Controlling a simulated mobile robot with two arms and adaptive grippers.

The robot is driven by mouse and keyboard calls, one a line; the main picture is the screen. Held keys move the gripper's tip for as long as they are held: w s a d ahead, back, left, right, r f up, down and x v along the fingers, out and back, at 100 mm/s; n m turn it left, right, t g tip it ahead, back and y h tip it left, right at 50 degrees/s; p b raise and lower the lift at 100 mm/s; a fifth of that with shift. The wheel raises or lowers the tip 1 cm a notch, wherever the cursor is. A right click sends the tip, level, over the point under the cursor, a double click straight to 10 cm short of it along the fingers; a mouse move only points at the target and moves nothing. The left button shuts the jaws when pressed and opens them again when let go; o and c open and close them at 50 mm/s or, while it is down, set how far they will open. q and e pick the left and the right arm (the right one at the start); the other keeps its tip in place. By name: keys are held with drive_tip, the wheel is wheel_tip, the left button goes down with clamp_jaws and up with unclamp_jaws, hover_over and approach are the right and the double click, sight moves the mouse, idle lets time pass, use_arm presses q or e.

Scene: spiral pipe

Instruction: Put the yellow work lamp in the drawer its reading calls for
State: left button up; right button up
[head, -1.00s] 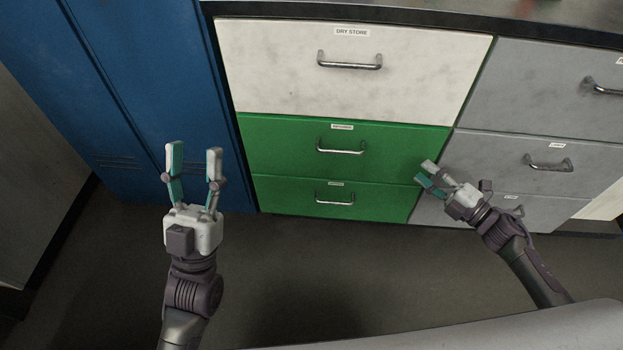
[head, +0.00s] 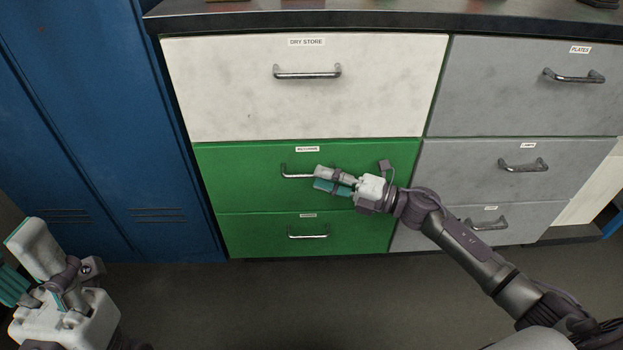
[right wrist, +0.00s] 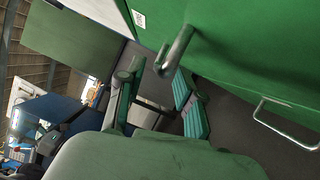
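No yellow work lamp shows in either view. The shut middle green drawer (head: 240,185) has a metal handle (head: 296,171), partly hidden by my right gripper (head: 320,180). That gripper is open, its fingers close to the handle. In the right wrist view, the handle (right wrist: 178,50) stands just ahead of the spread fingers of my right gripper (right wrist: 156,72); I cannot tell if they touch. My left gripper (head: 28,262) is low at the left edge, partly cut off, with its fingers apart and nothing seen between them.
The white DRY STORE drawer (head: 230,100) above and the lower green drawer (head: 260,236) are shut. Shut grey drawers (head: 490,100) stand at right. Blue lockers (head: 90,130) stand at left. A dark worktop (head: 380,22) runs above. The floor (head: 260,300) in front is clear.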

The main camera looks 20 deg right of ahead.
sight(312, 176)
drive_tip(key=shift+x, duration=1.7)
clamp_jaws()
